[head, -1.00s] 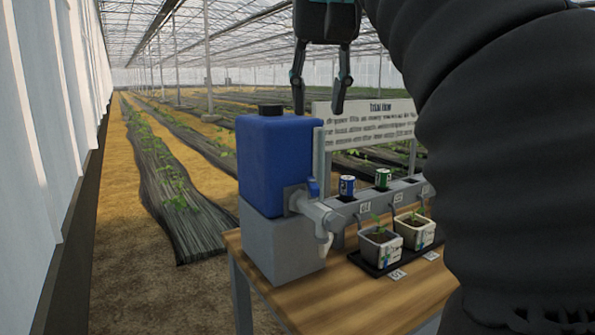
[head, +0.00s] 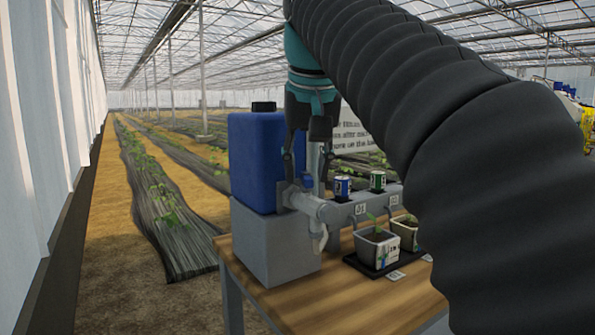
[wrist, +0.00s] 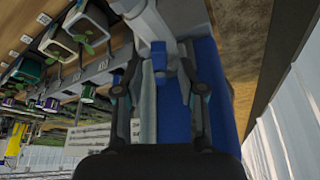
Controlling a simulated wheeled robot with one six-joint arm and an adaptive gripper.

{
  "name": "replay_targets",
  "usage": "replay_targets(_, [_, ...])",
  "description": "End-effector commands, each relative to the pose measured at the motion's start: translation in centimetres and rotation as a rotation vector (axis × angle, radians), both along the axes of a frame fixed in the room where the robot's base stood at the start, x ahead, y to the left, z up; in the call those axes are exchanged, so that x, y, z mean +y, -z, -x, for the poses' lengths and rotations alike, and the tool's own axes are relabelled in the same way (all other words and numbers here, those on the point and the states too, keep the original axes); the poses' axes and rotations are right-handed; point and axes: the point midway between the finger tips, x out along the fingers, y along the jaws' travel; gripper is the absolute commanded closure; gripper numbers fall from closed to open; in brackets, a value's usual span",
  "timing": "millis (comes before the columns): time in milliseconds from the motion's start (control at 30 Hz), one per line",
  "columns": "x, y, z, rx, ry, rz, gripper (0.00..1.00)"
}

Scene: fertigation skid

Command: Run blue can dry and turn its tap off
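A large blue can (head: 256,160) with a black cap stands on a grey block at the left of the bench. Its tap has a blue handle (head: 308,182), which also shows in the wrist view (wrist: 158,54). The handle sits above the grey outlet pipe at the can's lower front. My gripper (head: 305,180) points down just above the tap. Its two fingers are apart, one on each side of the handle; I cannot tell whether either touches it. In the wrist view my gripper (wrist: 158,92) looks empty. The can's liquid level cannot be seen.
Potted seedlings (head: 376,246) stand in a black tray. A grey vertical tube (wrist: 148,105) stands close to my fingers. The front bench top (head: 330,295) is clear.

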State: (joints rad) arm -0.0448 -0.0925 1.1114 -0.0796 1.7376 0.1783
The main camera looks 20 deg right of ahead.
Motion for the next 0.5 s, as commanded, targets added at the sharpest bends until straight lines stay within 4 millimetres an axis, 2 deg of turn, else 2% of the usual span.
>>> replay_targets(233, [-0.01,0.06,-0.04,0.000,0.000,0.000,0.60])
replay_targets(267, [-0.01,0.06,-0.04,0.000,0.000,0.000,0.63])
replay_targets(400, [-0.01,0.05,-0.03,-0.001,0.000,0.000,0.98])
replay_targets(500, [-0.01,0.05,-0.03,-0.001,0.000,0.000,1.00])
